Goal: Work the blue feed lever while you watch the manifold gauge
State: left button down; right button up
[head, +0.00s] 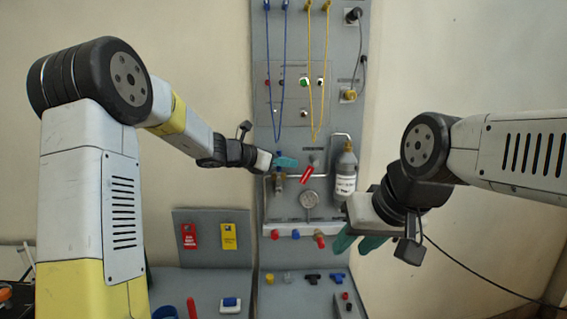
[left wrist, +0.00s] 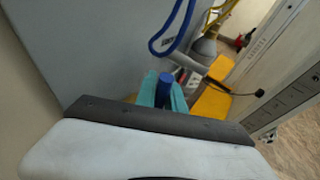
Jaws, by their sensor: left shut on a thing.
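The blue feed lever (left wrist: 165,84) shows in the left wrist view as a blue end between my teal fingertips. In the head view it is mostly hidden by my left gripper (head: 286,162), which is at the pipework on the panel. My left gripper is shut on the lever; its fingers also show in the left wrist view (left wrist: 163,92). The round manifold gauge (head: 309,199) is below and right of that gripper, face visible, needle too small to read. My right gripper (head: 357,242) is open and empty, in front of the panel's right edge, below the grey bottle.
A red lever (head: 307,174) is close right of my left gripper. A grey bottle (head: 346,172) hangs at the panel's right. Blue cords (head: 284,70) and yellow cords (head: 312,90) hang above. Red and yellow tags (head: 228,236) and small fittings (head: 312,279) are lower down.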

pick_arm(q)
jog(key=c, duration=1.4)
grip_release()
jog(key=shift+c, duration=0.2)
jog(key=v, duration=0.7)
jog(key=shift+s+a+r, duration=0.15)
jog(key=shift+s+a, duration=0.05)
jog(key=shift+a, duration=0.05)
